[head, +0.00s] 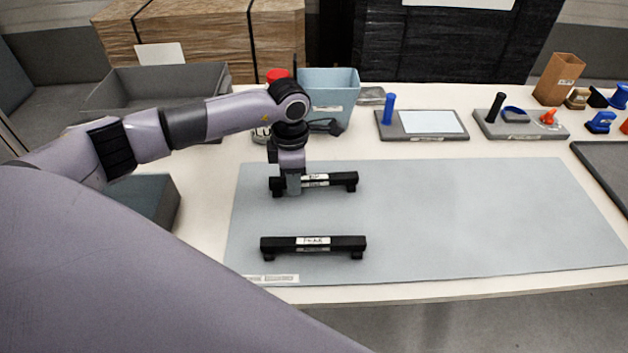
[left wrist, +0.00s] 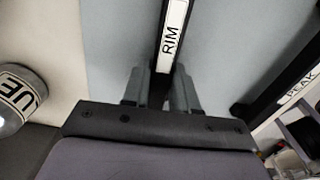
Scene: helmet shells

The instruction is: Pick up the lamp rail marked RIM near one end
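The lamp rail marked RIM (head: 335,181) is a black bar with a white label, lying crosswise on the far left part of the pale blue mat. It also shows in the left wrist view (left wrist: 169,45), running up between the fingers. My left gripper (head: 293,186) points down at the rail's left end. In the left wrist view its two fingers (left wrist: 161,88) stand close on either side of the bar, with no clear gap, and appear shut on it. A second black rail, marked PEAK (head: 313,244), lies nearer on the mat. My right gripper is not in view.
The mat (head: 480,215) is clear to the right of both rails. A grey bin (head: 150,90), a light blue bin (head: 330,88) and grey trays (head: 420,132) with small parts line the table's back. A dark teal box (head: 155,200) stands left of the mat.

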